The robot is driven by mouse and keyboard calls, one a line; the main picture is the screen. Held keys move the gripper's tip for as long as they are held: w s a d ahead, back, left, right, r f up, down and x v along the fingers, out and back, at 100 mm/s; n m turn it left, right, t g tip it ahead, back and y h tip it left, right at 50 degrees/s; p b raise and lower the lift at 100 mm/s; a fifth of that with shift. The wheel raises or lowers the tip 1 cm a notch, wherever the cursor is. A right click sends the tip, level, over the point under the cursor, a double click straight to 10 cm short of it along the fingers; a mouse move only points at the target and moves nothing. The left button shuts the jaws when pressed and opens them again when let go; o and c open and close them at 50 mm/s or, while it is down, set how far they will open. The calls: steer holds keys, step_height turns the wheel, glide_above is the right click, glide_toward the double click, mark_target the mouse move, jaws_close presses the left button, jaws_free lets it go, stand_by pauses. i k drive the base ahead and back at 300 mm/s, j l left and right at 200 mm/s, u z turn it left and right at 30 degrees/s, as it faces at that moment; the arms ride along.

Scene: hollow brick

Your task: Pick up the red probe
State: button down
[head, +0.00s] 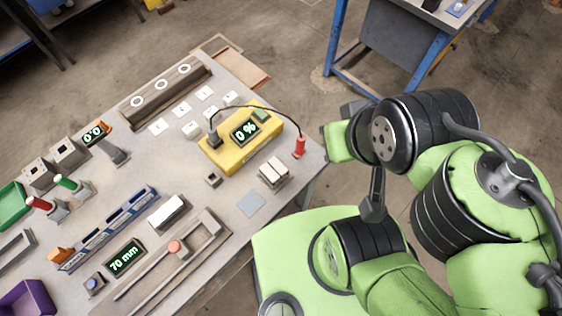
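The red probe (300,146) stands roughly upright near the right corner of the workbench, just right of the yellow meter box (216,158). A black cable arcs from the probe's top to a dark plug on the box. The box's display reads "0 %". My gripper, at the end of my green and black arm, is right of the probe, beyond the bench edge and apart from it. Its fingers cannot be made out clearly, so its opening cannot be told. Nothing visibly touches the probe.
A white-topped block (273,172) and a grey-blue square (250,204) lie close to the probe. A slider rail (205,240), a "70 mm" display (125,257) and several small fixtures fill the bench leftward. Another blue-legged table (400,45) stands behind.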

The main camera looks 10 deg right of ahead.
mark_target(300, 150)
steer(key=l+u, duration=0.1)
steer(key=u, duration=0.3)
steer(key=l+u, duration=0.1)
steer(key=u, duration=0.35)
steer(key=k+u, duration=0.1)
steer(key=u, duration=0.3)
steer(key=k+l+u, duration=0.1)
steer(key=u, duration=0.75)
steer(key=k, duration=0.05)
